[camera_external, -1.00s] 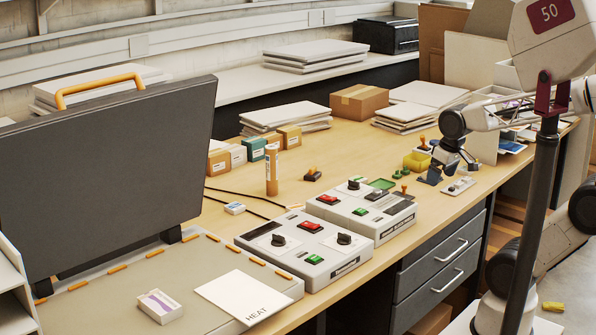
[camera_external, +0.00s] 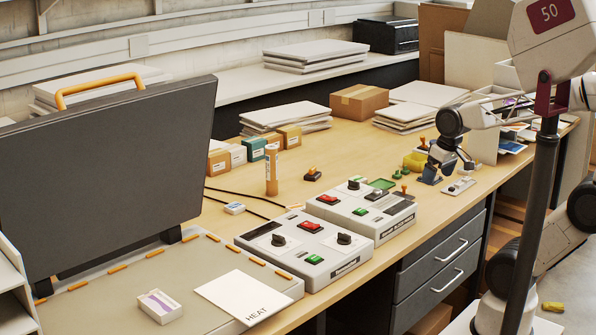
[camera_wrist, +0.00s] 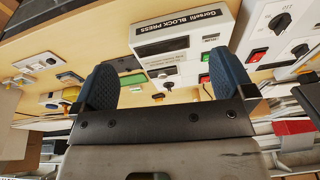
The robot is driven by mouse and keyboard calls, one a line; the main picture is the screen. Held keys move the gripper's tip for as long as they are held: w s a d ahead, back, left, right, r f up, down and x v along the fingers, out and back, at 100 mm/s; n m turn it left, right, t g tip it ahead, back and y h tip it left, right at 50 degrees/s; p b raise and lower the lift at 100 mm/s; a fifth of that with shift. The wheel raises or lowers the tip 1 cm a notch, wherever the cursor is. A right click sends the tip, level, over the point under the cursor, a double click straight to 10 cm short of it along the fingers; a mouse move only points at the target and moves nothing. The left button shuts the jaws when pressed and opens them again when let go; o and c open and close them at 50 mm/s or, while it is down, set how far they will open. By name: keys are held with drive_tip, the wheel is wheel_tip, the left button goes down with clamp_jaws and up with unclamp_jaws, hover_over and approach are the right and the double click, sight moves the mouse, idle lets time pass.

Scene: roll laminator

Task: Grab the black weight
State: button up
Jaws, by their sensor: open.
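I cannot single out the black weight with certainty. A small black block with an orange-brown top (camera_external: 312,174) lies on the bench behind the control boxes in the external view. My gripper (camera_external: 448,180) is at the right part of the bench, above the small items and well to the right of that block. In the wrist view my gripper (camera_wrist: 160,92) shows two dark blue fingers spread wide with nothing held between them. A small dark item (camera_wrist: 157,97) shows on the bench in the gap between them; its kind is unclear.
A grey block press box (camera_wrist: 190,35) stands beyond my fingers; two control boxes (camera_external: 318,262) show in the external view. A pale plate with small knobs (camera_external: 459,187), a green tray (camera_external: 381,184) and a yellow bin (camera_external: 415,161) are near my gripper.

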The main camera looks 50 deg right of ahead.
drive_tip(key=w+a+m+y, duration=0.2)
drive_tip(key=w+m, duration=0.1)
drive_tip(key=w, duration=0.4)
drive_tip(key=w+a+m+y, duration=0.2)
drive_tip(key=w+m+y, duration=0.1)
drive_tip(key=w, duration=0.5)
drive_tip(key=m+t+y, duration=0.2)
drive_tip(key=m+t, duration=0.5)
drive_tip(key=m, duration=1)
hover_over(315, 169)
drive_tip(key=s+a, duration=0.4)
drive_tip(key=s, duration=0.4)
drive_tip(key=s+a, duration=0.5)
drive_tip(key=s, duration=0.2)
wheel_tip(315, 169, down, 8)
drive_tip(key=w+d+f+m+t+h, duration=0.1)
drive_tip(key=w+d+f+m, duration=0.2)
drive_tip(key=w+d+f+m+t+h, duration=0.1)
drive_tip(key=w+d+f+m, duration=0.2)
drive_tip(key=d, duration=0.1)
drive_tip(key=w+d+f+m+t+h, duration=0.1)
drive_tip(key=w+d+f+m, duration=0.1)
drive_tip(key=w+d+f, duration=0.1)
drive_tip(key=shift+w+d+f+m, duration=0.2)
drive_tip(key=shift+d+f+m, duration=0.05)
drive_tip(key=shift+d+m, duration=0.15)
drive_tip(key=shift+w+a, duration=0.1)
drive_tip(key=shift+x, duration=1.15)
drive_tip(key=shift+w, duration=0.1)
drive_tip(key=shift+x, duration=2.55)
